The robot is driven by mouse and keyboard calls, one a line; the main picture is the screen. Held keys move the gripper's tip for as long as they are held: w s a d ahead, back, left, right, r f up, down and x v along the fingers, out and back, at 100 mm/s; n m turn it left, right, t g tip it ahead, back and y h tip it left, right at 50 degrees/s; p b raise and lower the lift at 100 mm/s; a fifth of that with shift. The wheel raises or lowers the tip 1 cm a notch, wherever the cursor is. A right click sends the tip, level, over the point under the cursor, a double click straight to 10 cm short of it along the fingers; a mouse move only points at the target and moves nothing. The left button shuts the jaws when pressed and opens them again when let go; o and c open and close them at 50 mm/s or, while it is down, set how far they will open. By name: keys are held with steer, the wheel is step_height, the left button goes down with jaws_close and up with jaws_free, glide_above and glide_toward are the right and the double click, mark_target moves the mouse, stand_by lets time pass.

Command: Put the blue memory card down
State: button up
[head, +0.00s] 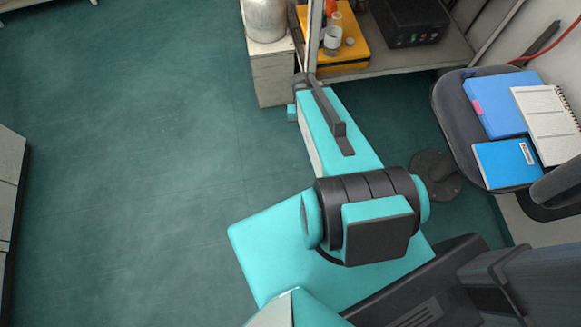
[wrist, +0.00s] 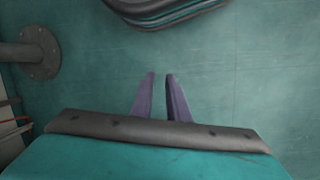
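I cannot make out a blue memory card in either view. My gripper (wrist: 160,76) shows in the wrist view as two purple tapered fingers. They stand a little apart, with only green floor visible between them, and nothing is seen held. In the head view my teal arm reaches away toward the shelf, and the fingers are hidden behind it.
A dark chair seat (head: 453,120) at right holds a blue folder (head: 494,103), a spiral notebook (head: 547,122) and a smaller blue booklet (head: 507,163). A shelf (head: 395,58) bears a yellow case (head: 350,52) and a black box (head: 412,22). The left floor is clear.

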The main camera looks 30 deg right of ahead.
steer(key=s+a+f+n+g, duration=0.1)
steer(key=s+a+f+n, duration=0.2)
steer(key=s+a, duration=0.3)
steer(key=s+a+f+n+g, duration=0.1)
steer(key=s+a+f+n, duration=0.1)
steer(key=s+a, duration=0.5)
steer(key=shift+a+f+n, duration=0.4)
steer(key=shift+a+f, duration=0.1)
steer(key=shift+a, duration=0.05)
steer(key=shift+o, duration=0.3)
steer(key=shift+s, duration=0.1)
